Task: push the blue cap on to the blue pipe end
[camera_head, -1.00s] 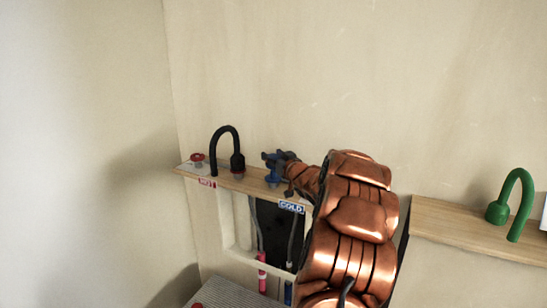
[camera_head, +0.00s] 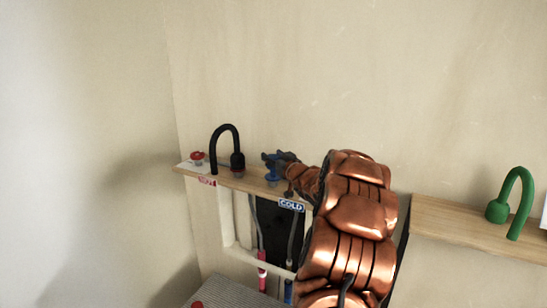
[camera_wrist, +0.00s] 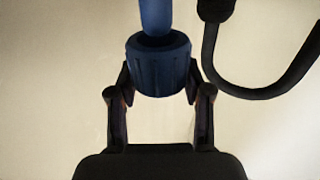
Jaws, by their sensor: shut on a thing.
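In the wrist view, which shows the scene upside down, my gripper (camera_wrist: 158,85) is shut on the blue ribbed cap (camera_wrist: 160,68). The blue pipe end (camera_wrist: 155,15) lines up with the cap's dark open mouth. I cannot tell how far the pipe reaches into the cap. In the head view, my gripper (camera_head: 277,159) is just above the blue pipe (camera_head: 273,174), which stands upright on the wooden shelf (camera_head: 243,181). The fingers mostly hide the cap there.
A black curved faucet (camera_head: 214,150) stands close to the left of my gripper. A red knob (camera_head: 197,156) is at the shelf's left end. A COLD label (camera_head: 291,206) is on the shelf front. A green curved pipe (camera_head: 520,190) stands on the right shelf (camera_head: 450,227).

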